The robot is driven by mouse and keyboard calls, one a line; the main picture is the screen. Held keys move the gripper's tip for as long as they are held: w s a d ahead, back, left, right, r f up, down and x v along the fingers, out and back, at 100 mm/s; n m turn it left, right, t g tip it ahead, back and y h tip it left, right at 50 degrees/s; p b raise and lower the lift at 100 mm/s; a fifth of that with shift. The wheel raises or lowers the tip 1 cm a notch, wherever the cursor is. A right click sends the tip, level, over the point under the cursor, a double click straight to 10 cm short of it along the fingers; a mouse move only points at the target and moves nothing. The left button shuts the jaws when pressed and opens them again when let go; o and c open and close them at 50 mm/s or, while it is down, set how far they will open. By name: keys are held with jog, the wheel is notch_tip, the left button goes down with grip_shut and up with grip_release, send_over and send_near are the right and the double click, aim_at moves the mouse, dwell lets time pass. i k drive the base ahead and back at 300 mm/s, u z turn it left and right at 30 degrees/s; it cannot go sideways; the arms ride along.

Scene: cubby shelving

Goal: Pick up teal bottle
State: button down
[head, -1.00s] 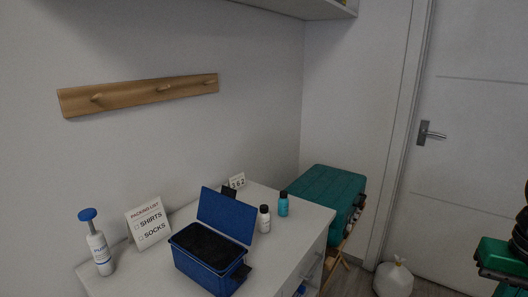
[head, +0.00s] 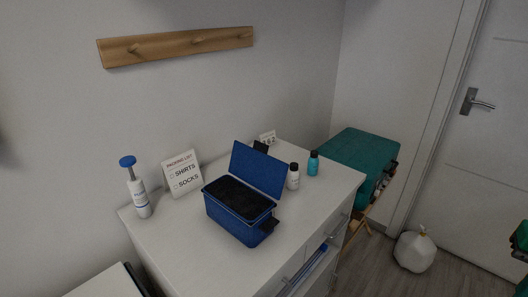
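The teal bottle (head: 313,163) is small and upright with a black cap. It stands on the white dresser top (head: 270,257) near the back right corner. A white bottle (head: 293,177) with a dark cap stands just left of it, close by. My gripper does not show clearly; only a piece of green and dark hardware, perhaps part of my arm, shows at the right edge, far from the bottle.
An open blue box (head: 229,220) stands mid-dresser, left of the bottles. A pump bottle (head: 139,193) and a packing list sign (head: 183,174) stand further left. A teal case (head: 356,160) sits beyond the dresser. A white bag (head: 414,252) lies on the floor by the door.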

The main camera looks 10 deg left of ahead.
aim_at(312, 162)
jog(key=z, duration=1.65)
jog(key=i, duration=1.45)
jog(key=u, duration=1.8)
